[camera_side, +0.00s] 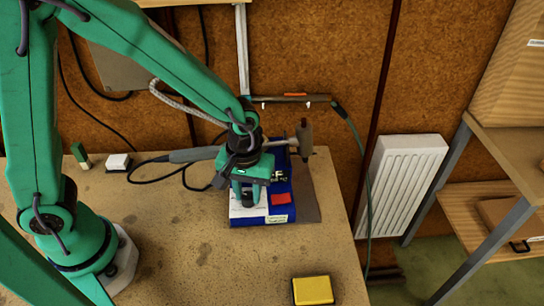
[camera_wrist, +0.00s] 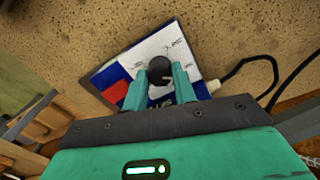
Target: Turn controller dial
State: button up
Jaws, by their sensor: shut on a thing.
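The controller is a blue box (camera_side: 284,215) with a white face and a red patch (camera_side: 279,199), lying near the right end of the bench. In the wrist view its white face (camera_wrist: 150,50) carries a round black dial (camera_wrist: 159,70) with a light pointer mark. My gripper (camera_side: 247,197) reaches down onto the controller. In the wrist view my gripper (camera_wrist: 160,84) has its two green fingers on either side of the dial, shut on it.
A yellow sponge-like block (camera_side: 313,290) is at the front right. The front middle bench is clear.

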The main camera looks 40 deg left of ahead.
aim_at(245, 194)
dwell(0.4)
jog(key=o, duration=1)
jog(key=shift+r, duration=0.1)
jog(key=shift+r, duration=3.8)
jog(key=shift+s+a+r, duration=0.1)
jog(key=shift+a+r, duration=0.2)
jog(key=shift+r, duration=0.15)
jog(key=s+a+r+m+t, duration=0.5)
jog(key=s+a+r, duration=0.4)
jog(key=a, duration=0.4)
jog(key=shift+s+r+m+t, duration=0.3)
jog(key=shift+s+r+m, duration=0.1)
jog(key=shift+r, duration=0.35)
